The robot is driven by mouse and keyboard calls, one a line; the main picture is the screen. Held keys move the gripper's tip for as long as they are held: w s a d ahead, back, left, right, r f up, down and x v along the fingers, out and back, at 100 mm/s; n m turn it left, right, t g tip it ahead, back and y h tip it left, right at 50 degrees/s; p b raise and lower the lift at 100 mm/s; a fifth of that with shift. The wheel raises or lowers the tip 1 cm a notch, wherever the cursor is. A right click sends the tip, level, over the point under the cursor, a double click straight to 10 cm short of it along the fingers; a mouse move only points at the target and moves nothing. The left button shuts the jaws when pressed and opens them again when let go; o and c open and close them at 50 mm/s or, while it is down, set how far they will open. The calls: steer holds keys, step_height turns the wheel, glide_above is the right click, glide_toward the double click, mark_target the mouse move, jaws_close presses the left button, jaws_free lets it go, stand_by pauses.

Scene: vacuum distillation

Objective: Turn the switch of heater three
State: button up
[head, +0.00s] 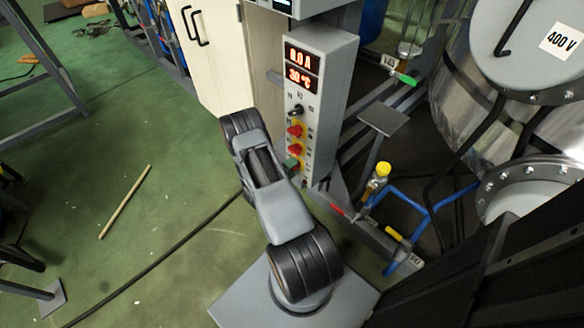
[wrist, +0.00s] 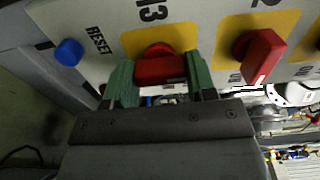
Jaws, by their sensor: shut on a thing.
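The red switch of heater three (wrist: 160,69) sits on a yellow patch labelled "13" or "H3" in the wrist view. My gripper (wrist: 160,82) has its green fingers on both sides of this switch and is shut on it. The switch's handle lies across the picture between the fingers. In the head view my gripper (head: 292,164) is at the lower part of the grey control box (head: 325,75), and the arm and fingers hide the third switch there.
A second red switch (wrist: 260,52) is close on the right in the wrist view, its handle slanted. A blue reset button (wrist: 69,52) is on the left. The box's displays (head: 300,66) read 0.0 A and 30 °C.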

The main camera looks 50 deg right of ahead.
steer(key=o, duration=0.9)
steer(key=shift+a, duration=0.1)
steer(key=a, duration=0.4)
steer(key=a+p, duration=0.1)
steer(key=a, duration=0.4)
steer(key=w+a, duration=0.1)
steer(key=a, duration=0.3)
steer(key=shift+a+p, duration=0.3)
steer(key=shift+p, duration=0.05)
